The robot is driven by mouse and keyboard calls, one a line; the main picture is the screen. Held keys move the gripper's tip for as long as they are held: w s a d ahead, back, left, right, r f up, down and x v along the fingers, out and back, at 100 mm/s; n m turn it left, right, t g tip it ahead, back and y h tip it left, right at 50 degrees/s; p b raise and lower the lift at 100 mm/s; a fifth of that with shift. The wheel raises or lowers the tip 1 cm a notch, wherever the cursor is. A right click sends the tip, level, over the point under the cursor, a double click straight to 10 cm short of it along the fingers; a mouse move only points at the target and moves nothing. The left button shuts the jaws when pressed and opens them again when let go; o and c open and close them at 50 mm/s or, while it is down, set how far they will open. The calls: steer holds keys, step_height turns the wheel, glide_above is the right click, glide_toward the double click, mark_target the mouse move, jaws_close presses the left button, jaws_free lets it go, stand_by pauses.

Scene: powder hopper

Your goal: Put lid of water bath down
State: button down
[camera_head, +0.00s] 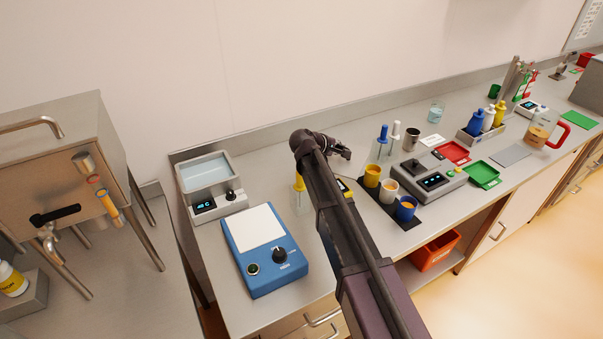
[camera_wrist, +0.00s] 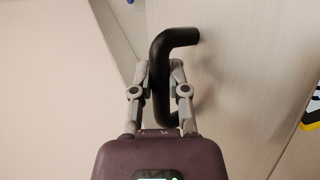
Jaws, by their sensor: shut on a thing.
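The water bath (camera_head: 216,203) is a pale grey box at the left end of the bench, with a lit display and a black knob on its front. Its top shows a pale blue, water-like surface inside a light rim, with no lid seen over it. My gripper (camera_head: 345,152) is above the bench, well right of the bath. In the wrist view my gripper (camera_wrist: 160,78) is shut on a black bent handle (camera_wrist: 163,52). In the head view the held thing is hidden or too small to tell.
A blue device with a white plate (camera_head: 265,265) stands in front of the bath. A yellow-topped bottle (camera_head: 300,195) is left of my arm. Colored cups (camera_head: 389,190) and a grey instrument (camera_head: 430,180) stand to its right. Bare bench (camera_head: 262,183) lies between bath and bottle.

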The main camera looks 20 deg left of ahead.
steer(key=w+a+f, duration=0.1)
steer(key=a, duration=0.6)
steer(key=w+a+f+n+y+b, duration=0.1)
steer(key=w+a, duration=0.1)
steer(key=a, duration=0.6)
steer(key=shift+w+n+t+b, duration=0.25)
steer(key=shift+n+t+b, duration=0.05)
steer(key=shift+t, duration=0.1)
step_height(320, 180, down, 6)
steer(key=b, duration=0.6)
steer(key=shift+f, duration=0.15)
steer(key=shift+f, duration=0.1)
steer(key=shift+f+b, duration=1.75)
steer(key=shift+b, duration=0.3)
steer(key=c, duration=0.6)
jaws_free()
steer(key=shift+f, duration=0.1)
steer(key=shift+c, duration=0.2)
